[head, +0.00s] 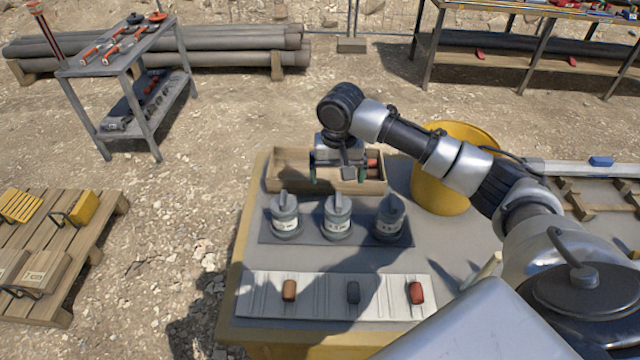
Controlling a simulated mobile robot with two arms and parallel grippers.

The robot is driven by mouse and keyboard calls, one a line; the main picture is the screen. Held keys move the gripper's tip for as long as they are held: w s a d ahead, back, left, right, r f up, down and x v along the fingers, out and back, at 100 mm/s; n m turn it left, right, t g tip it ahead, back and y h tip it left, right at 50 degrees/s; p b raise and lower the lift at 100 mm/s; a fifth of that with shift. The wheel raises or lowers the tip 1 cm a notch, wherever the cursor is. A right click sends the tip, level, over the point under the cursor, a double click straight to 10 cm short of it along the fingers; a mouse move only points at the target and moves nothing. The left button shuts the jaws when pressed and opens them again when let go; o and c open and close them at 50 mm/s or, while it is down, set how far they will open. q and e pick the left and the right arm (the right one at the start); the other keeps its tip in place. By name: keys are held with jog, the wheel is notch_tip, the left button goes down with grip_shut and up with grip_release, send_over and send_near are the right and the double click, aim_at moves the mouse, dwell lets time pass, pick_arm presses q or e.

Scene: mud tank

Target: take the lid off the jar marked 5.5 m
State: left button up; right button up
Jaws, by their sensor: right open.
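Three grey lidded jars stand upright in a row on a dark mat (312,238) on the table: a left jar (286,222), a middle jar (337,222) and a right jar (389,228). Each lid has an upright handle on top. Each jar has a pale label, too small to read, so I cannot tell which one is marked 5.5 m. The right jar is in shadow. My right gripper (338,177) points down, open and empty, above and behind the middle jar, in front of part of a wooden box. My left gripper is out of view.
The wooden box (289,184) lies behind the jars, with a red item in it. A yellow bucket (440,190) stands to the right. In front, a pale board (325,300) holds a brown, a dark and a red piece. Bare table shows left of the mat.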

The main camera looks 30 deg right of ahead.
aim_at(339, 201)
jog(key=shift+w+d+r, duration=0.1)
jog(key=shift+w+d, duration=0.35)
jog(key=shift+w, duration=0.15)
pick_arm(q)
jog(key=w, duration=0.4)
pick_arm(e)
jog(key=shift+s+f, duration=0.15)
jog(key=shift+f, duration=0.15)
jog(key=s+f, duration=0.2)
jog(key=f, duration=0.1)
jog(key=shift+a+f+p, duration=0.1)
jog(key=shift+f+p, duration=0.15)
jog(key=shift+p, duration=0.15)
jog(key=f, duration=0.1)
jog(key=f+p, duration=0.1)
jog(key=f, duration=0.2)
jog(key=shift+w+a+f, duration=0.1)
jog(key=shift+w+f, duration=0.1)
jog(key=shift+w, duration=0.05)
jog(key=shift+f, duration=0.5)
jog(key=shift+c, duration=1.1)
jog(key=c, duration=0.5)
jog(key=shift+c, duration=1.2)
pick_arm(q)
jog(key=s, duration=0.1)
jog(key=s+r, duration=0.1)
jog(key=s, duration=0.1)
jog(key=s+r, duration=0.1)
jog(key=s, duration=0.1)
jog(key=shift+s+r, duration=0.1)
